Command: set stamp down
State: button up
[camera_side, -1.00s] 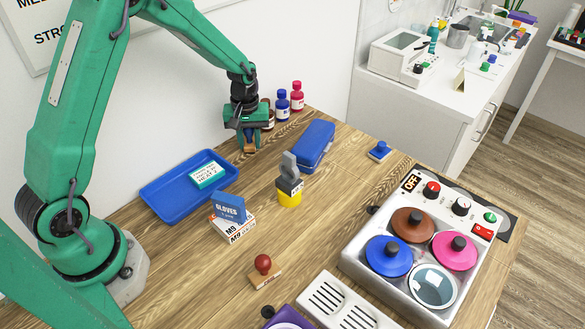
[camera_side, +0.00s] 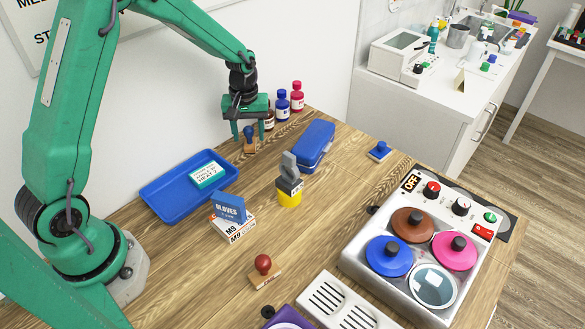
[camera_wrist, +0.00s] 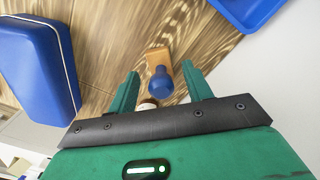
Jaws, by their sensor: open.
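A stamp with a blue knob and a wooden base (camera_side: 250,145) stands on the wooden table near the wall. It also shows in the wrist view, with its blue knob (camera_wrist: 161,87) toward the camera. My gripper (camera_side: 250,136) is open just above the stamp, with a finger on each side of the knob. In the wrist view, gaps show between the knob and both fingers of my gripper (camera_wrist: 161,82). Nothing is held.
Brown, blue and red-capped bottles (camera_side: 283,105) stand right behind the gripper. A blue case (camera_side: 313,145) lies to the right, and a blue tray (camera_side: 160,205) to the left. A red-knobbed stamp (camera_side: 264,270) stands near the front. Bare table lies around the blue-knobbed stamp.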

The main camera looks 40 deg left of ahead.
aim_at(248, 129)
notch_tip(248, 129, up, 9)
jog(key=shift+r, duration=0.15)
dwell(0.6)
jog(key=shift+s+d+r, duration=0.15)
jog(key=shift+s+r, duration=0.1)
jog(key=shift+r, duration=0.2)
jog(key=s+d+r+m+t, duration=0.3)
jog(key=s+d+r+m, duration=0.1)
jog(key=s+r, duration=0.55)
jog(key=s+d+m+t, duration=0.1)
jog(key=s+m, duration=0.1)
jog(key=s, duration=0.4)
jog(key=s+d+r+m+t, duration=0.1)
jog(key=s+m, duration=0.2)
jog(key=s, duration=0.4)
jog(key=shift+r+t, duration=0.3)
